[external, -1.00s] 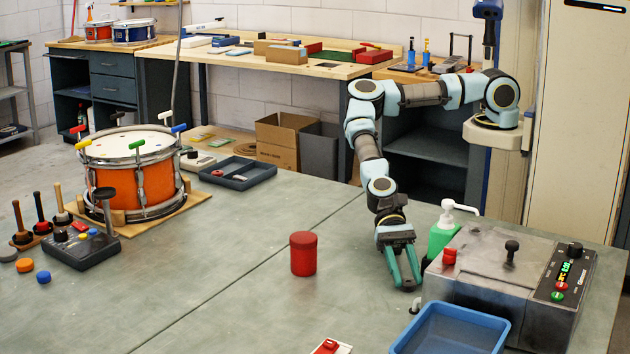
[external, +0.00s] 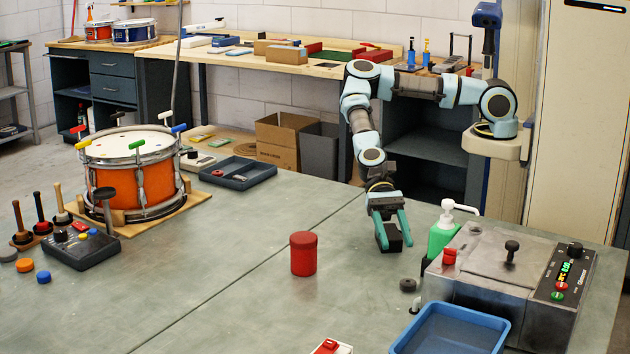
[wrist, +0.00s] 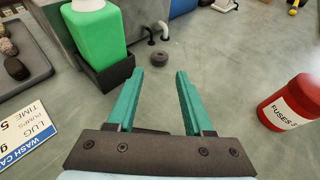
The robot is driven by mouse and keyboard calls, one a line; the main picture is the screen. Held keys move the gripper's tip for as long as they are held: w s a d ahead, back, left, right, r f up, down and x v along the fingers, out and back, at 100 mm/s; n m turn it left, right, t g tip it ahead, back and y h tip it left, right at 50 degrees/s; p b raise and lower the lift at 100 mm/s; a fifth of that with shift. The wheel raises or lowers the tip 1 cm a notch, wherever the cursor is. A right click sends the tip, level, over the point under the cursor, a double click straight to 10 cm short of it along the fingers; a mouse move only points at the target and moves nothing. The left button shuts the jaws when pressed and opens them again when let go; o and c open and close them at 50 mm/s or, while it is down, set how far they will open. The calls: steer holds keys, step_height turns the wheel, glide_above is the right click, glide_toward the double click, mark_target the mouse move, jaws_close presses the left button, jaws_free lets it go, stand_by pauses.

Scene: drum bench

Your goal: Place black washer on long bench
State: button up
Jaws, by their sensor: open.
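The black washer (external: 408,285) lies flat on the grey-green bench top (external: 240,265), left of the grey metal machine. It also shows as a small dark ring in the wrist view (wrist: 160,57), beyond the fingertips. My gripper (external: 394,248) is above the bench, a little behind and left of the washer, with clear space between them. Its green fingers are apart in the wrist view (wrist: 167,72), and no washer is between them. A dark part between the finger bases is unclear.
A green bottle (external: 440,238) and the machine (external: 480,265) stand close on the right. A blue bin (external: 452,330) is at the front. A red canister (external: 303,254) stands to the left. An orange drum (external: 140,182) is farther left; the bench middle is mostly clear.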

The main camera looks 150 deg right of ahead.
steer(key=shift+o, duration=0.5)
steer(key=shift+v, duration=0.9)
steer(key=o, duration=0.3)
steer(key=shift+s+d+r, duration=0.1)
steer(key=shift+s, duration=0.05)
steer(key=shift+o, duration=0.2)
